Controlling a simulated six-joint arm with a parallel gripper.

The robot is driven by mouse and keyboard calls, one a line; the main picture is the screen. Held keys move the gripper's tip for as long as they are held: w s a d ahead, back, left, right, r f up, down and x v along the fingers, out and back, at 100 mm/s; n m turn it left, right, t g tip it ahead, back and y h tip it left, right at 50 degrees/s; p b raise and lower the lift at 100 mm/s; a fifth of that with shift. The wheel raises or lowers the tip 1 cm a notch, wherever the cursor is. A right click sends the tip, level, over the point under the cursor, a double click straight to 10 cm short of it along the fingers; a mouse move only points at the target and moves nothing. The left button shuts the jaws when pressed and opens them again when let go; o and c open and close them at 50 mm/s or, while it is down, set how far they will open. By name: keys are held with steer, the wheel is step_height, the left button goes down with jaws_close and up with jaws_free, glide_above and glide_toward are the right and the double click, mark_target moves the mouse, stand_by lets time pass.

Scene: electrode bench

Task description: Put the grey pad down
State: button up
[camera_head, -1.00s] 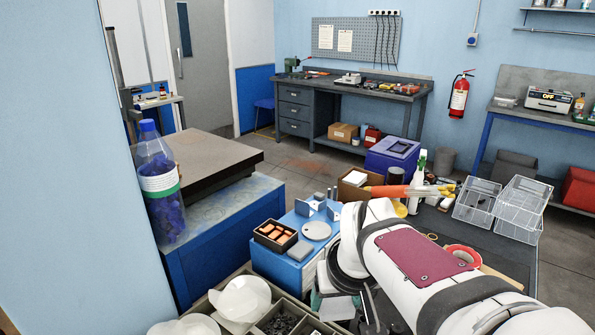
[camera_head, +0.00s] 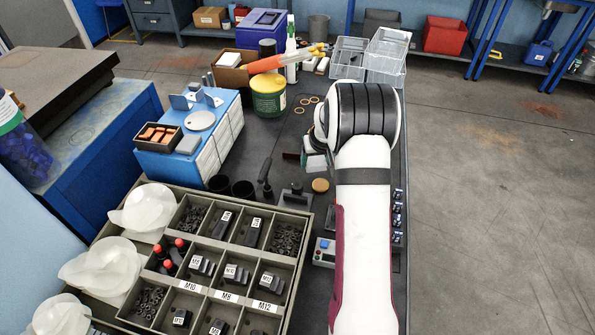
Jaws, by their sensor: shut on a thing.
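A small flat grey pad (camera_head: 188,145) lies on top of the blue box (camera_head: 160,165), between the tray of orange pieces and a round grey disc (camera_head: 200,121). I cannot tell whether this is the task's pad. My arm runs up the right of centre and ends in a wide black-banded joint over the dark bench. A pale boxy item shows partly behind the arm's left side.
A parts organizer (camera_head: 216,285) with several compartments fills the lower left, with white bowls (camera_head: 147,207) along its edge. Small dark fixtures stand left of my arm.

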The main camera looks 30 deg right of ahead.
glide_above(298, 176)
steer(key=s, duration=0.1)
steer(key=f, duration=0.3)
steer(key=shift+s+a, duration=0.2)
steer(key=shift+f, duration=2)
steer(key=shift+f, duration=0.2)
steer(key=o, duration=1.4)
steer(key=shift+o, duration=0.2)
steer(key=shift+r, duration=0.15)
